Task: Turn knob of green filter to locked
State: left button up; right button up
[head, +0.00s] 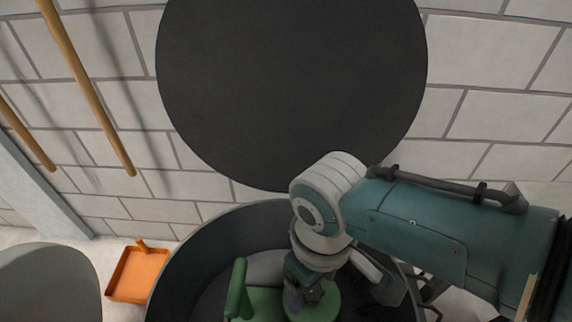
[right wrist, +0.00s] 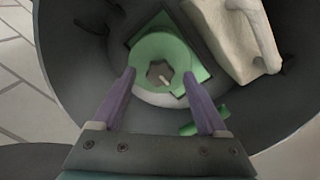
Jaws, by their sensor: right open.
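The green filter shows in the dark round tub, partly hidden by my arm in the head view; its flat green part (head: 262,302) and an upright green piece (head: 238,288) are visible. In the right wrist view its round green knob (right wrist: 162,50) has a lobed opening in the middle, and a green plate (right wrist: 200,67) lies beneath it. My right gripper (right wrist: 160,76) is open, its two purple fingers on either side of the knob's near part. I cannot tell whether they touch it. No lock marking is readable. My left gripper is out of view.
The tub (head: 172,270) has a high dark wall around the filter. A pale block-like part (right wrist: 228,45) lies beside the knob in the tub. A large dark disc (head: 290,80) stands behind. An orange dustpan (head: 137,275) lies on the floor at left, below wooden poles (head: 88,90).

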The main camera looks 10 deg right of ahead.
notch_tip(320, 180, up, 9)
jog(key=p, duration=0.5)
jog(key=shift+r, duration=0.2)
jog(key=shift+p, duration=0.3)
jog(key=s+a+r+y+p, duration=0.2)
jog(key=s+r+p, duration=0.35)
jog(key=r, duration=0.35)
jog(key=s+d+r+m+t+h+p, duration=0.1)
jog(key=s+d+r+m+t+p, duration=0.2)
jog(key=d+r, duration=0.4)
jog(key=s+d+r+m+h+p, duration=0.1)
jog(key=s+d+r+p, duration=0.35)
jog(key=r, duration=0.55)
notch_tip(320, 180, up, 38)
jog(key=p, duration=3.8)
jog(key=shift+w+t, duration=0.3)
jog(key=shift+w, duration=0.05)
jog(key=shift+a+f, duration=0.1)
jog(key=shift+f, duration=0.05)
jog(key=shift+c, duration=0.3)
